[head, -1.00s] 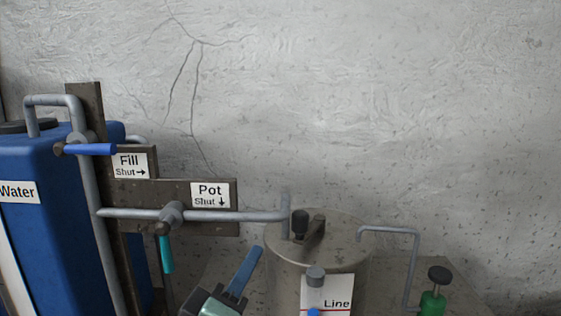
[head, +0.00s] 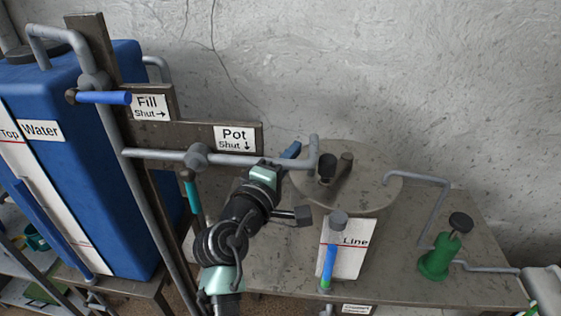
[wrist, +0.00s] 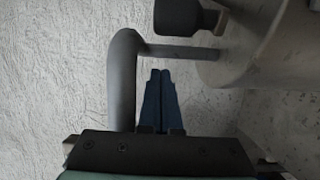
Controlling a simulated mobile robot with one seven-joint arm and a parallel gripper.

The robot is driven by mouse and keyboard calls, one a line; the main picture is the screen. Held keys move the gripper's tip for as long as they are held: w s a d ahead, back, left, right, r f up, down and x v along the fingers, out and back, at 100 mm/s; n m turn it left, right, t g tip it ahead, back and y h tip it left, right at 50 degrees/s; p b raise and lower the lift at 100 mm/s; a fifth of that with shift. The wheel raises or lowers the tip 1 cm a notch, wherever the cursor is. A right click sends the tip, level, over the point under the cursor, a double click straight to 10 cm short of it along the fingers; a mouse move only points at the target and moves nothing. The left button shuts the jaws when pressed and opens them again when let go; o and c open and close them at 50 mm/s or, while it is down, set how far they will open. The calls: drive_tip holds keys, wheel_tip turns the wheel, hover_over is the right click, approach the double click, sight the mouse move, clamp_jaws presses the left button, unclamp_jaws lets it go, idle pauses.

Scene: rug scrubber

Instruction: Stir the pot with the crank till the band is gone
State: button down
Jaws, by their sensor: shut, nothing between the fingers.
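The pot (head: 375,185) is a grey drum with a flat lid at the back of the bench. The crank (head: 341,178) lies on the lid with a black upright knob (head: 327,165). The knob also shows at the top of the wrist view (wrist: 180,18), with the pot's side to its right. My gripper (head: 296,146) has blue fingers and is just left of the pot, by the inlet pipe, apart from the knob. In the wrist view the fingers (wrist: 160,71) are together and empty. A sight tube (head: 329,265) before the Line card shows blue with a small greenish part at the bottom.
The inlet pipe (head: 240,159) with the teal Pot valve handle (head: 194,197) runs close beside my gripper. A blue water tank (head: 75,100) stands left. A green bottle-shaped part (head: 437,258) with a black knob stands right.

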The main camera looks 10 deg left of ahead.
drive_tip(key=shift+s+d+p, duration=0.5)
drive_tip(key=shift+d+p, duration=0.05)
drive_tip(key=shift+d, duration=0.3)
drive_tip(key=shift+s+d+p, duration=0.5)
drive_tip(key=shift+d+p, duration=0.05)
drive_tip(key=shift+d, duration=0.25)
